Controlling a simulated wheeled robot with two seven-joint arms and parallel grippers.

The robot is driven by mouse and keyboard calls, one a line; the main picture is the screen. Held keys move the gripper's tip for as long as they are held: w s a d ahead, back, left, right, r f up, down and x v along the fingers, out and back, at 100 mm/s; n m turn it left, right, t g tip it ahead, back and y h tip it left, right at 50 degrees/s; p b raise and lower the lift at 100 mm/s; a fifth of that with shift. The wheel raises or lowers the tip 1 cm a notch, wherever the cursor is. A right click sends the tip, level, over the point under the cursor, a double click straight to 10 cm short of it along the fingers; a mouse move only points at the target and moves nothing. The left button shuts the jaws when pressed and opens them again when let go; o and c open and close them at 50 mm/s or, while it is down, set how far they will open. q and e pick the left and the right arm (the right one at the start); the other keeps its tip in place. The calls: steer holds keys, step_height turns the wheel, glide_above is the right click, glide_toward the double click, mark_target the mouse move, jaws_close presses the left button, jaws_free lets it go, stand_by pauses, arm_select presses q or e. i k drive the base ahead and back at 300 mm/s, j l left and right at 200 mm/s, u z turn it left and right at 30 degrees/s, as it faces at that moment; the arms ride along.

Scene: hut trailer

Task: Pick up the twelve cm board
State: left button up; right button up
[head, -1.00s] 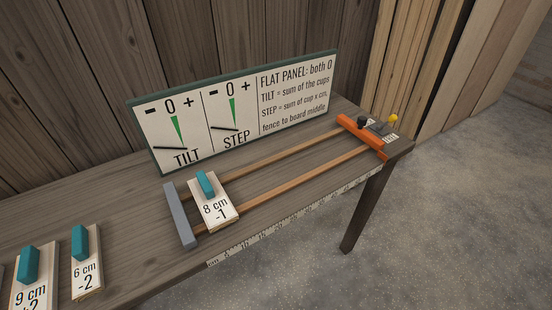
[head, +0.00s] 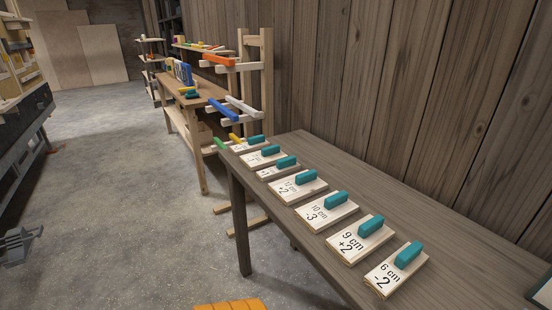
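The twelve cm board (head: 293,190) is a flat pale wooden board with a teal handle block, lying on the dark wooden table. It seems to read "12 cm +2", in small print. It lies in a row between the 10 cm board (head: 322,213), nearer to me, and a smaller board (head: 273,172) farther off whose label I cannot read. Nothing covers it.
The 9 cm board (head: 355,244) and 6 cm board (head: 391,276) lie at the near end of the row. The table (head: 440,215) is bare to their right, up to a plank wall (head: 400,90). A rack with coloured bars (head: 225,108) stands beyond.

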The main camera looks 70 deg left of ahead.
mark_target(296, 188)
steer(key=u, duration=2.05)
steer(key=i+j+z, duration=0.5)
steer(key=j, duration=0.3)
